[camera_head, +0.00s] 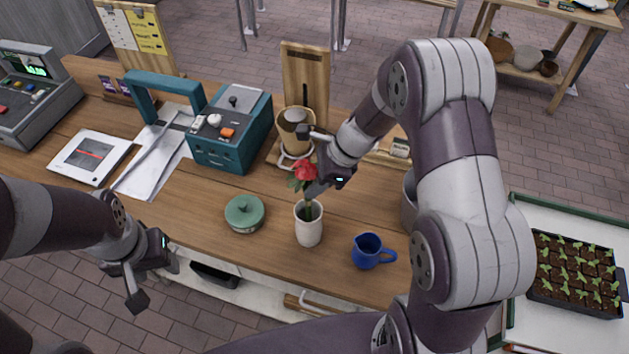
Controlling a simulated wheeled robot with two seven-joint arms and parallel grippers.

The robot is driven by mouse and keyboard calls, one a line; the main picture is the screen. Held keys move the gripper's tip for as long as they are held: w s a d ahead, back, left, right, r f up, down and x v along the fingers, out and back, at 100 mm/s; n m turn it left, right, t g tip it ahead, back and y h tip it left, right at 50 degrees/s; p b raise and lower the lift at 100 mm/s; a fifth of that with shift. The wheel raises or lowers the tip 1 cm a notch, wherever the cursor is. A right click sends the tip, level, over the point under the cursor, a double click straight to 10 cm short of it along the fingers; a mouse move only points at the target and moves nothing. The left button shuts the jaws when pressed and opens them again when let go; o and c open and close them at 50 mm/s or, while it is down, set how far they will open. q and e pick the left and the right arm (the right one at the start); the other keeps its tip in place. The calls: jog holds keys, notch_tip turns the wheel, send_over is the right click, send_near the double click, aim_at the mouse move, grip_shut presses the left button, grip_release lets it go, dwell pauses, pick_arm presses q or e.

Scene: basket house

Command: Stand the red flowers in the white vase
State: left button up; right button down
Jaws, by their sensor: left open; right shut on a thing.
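The red flowers (304,170) are upright in the head view, above the white vase (309,233), which stands on the wooden counter. Their green stems reach down to the vase's mouth, and the lower ends look to be inside it. My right gripper (314,188) comes in from the upper right and is shut on the flowers just below the blooms, over the vase. My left gripper (154,283) is open and empty at the lower left, in front of the counter edge, apart from the vase.
A green lidded pot (244,213) stands left of the vase and a blue jug (370,252) to its right. A teal machine (231,135), a wooden stand (306,85) and papers (158,160) lie behind. A seedling tray (575,275) is at the far right.

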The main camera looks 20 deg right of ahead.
jog(key=c, duration=1)
grip_release()
jog(key=shift+c, duration=0.2)
jog(key=shift+o, duration=0.7)
jog(key=shift+s+r, duration=0.1)
jog(key=shift+s, duration=0.05)
jog(key=p+v, duration=0.1)
jog(key=v, duration=1.1)
jog(key=shift+r, duration=0.3)
jog(key=shift+d, duration=0.15)
